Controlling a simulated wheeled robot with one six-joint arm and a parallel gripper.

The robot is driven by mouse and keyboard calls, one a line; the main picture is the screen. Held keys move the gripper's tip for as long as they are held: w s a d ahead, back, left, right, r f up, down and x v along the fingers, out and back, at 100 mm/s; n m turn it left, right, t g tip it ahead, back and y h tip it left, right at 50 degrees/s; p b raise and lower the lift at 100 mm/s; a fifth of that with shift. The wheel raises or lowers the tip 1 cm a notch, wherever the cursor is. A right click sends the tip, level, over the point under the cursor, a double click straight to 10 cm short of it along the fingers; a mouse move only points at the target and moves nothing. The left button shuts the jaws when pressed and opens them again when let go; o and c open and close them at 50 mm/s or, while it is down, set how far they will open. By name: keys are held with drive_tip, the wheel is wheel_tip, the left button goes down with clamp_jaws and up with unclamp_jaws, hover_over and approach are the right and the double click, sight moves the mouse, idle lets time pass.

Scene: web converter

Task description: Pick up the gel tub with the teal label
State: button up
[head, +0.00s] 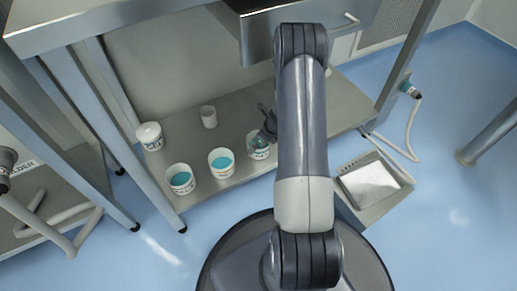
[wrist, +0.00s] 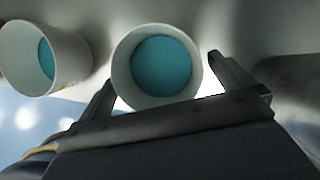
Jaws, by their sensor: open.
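Three open white tubs with teal gel stand in a row on the lower shelf: a left tub (head: 180,180), a middle tub (head: 221,163) with a yellowish label, and a right tub (head: 258,150). The right tub's label is partly hidden by my arm, and its colour is hard to tell. My gripper (head: 266,125) is at the right tub. In the wrist view, my open gripper (wrist: 160,75) has one finger on each side of a tub (wrist: 160,65), with its open mouth facing the camera. Contact is not clear. Another tub (wrist: 35,58) is to the left.
A drawer (head: 262,38) hangs above. Metal legs frame the shelf.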

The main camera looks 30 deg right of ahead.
drive_tip(key=b+x, duration=0.2)
drive_tip(key=x, duration=0.2)
drive_tip(key=shift+a+f, duration=0.1)
drive_tip(key=shift+a, duration=0.05)
drive_tip(key=shift+c, duration=0.6)
drive_tip(key=c, duration=0.8)
